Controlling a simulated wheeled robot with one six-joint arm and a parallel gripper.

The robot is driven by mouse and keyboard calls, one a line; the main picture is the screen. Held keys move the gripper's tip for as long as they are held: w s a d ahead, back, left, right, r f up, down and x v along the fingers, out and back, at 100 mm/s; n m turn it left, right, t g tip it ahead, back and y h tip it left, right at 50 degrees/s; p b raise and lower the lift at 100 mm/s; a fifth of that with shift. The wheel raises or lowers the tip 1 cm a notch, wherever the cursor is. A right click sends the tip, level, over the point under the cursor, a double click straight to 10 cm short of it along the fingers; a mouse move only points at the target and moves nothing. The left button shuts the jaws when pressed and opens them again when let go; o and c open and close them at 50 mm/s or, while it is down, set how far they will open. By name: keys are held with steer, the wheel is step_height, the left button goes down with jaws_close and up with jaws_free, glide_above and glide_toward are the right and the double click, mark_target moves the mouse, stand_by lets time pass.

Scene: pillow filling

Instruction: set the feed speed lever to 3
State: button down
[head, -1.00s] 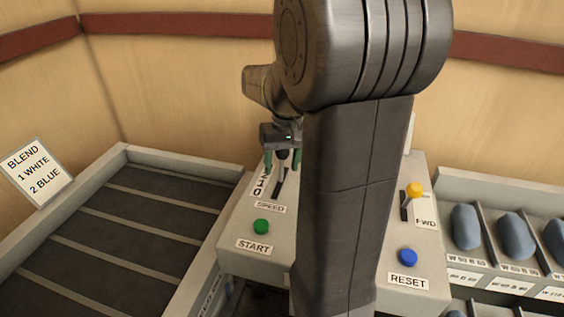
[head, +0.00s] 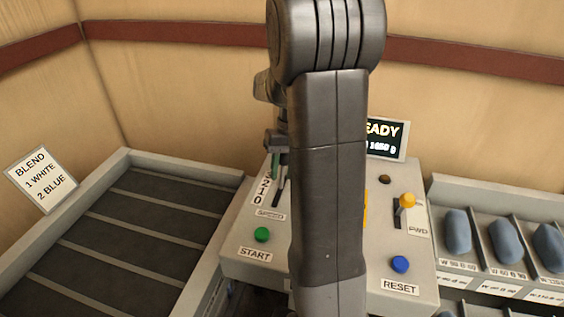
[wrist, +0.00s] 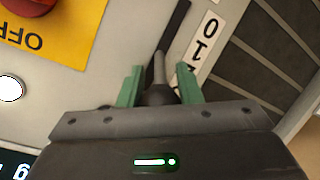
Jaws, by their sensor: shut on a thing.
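The feed speed lever (wrist: 158,95) has a dark knob and a thin grey shaft. In the wrist view its knob sits between the green fingers of my gripper (wrist: 159,69), which is shut on it. In the head view my gripper (head: 276,160) is at the far end of the lever's dark slot (head: 278,196), mostly hidden by my arm. The scale beside the slot (head: 264,191) reads 2, 1, 0 from far to near. The 3 is hidden behind my gripper, so I cannot read the lever's exact mark.
The green START button (head: 262,235), blue RESET button (head: 400,264) and yellow-knobbed lever (head: 407,200) share the panel. A red button on a yellow plate (wrist: 75,38) lies near my gripper. A display (head: 385,139) partly reads READY. A slatted conveyor (head: 110,235) is left.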

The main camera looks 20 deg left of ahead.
steer(key=shift+w+f, duration=0.2)
steer(key=shift+w, duration=0.3)
steer(key=c, duration=1)
jaws_free()
steer(key=shift+c, duration=0.2)
steer(key=a+v, duration=0.1)
steer(key=v, duration=1.2)
steer(key=shift+d+r+b, duration=0.35)
steer(key=shift+d, duration=0.1)
steer(key=shift+w, duration=0.1)
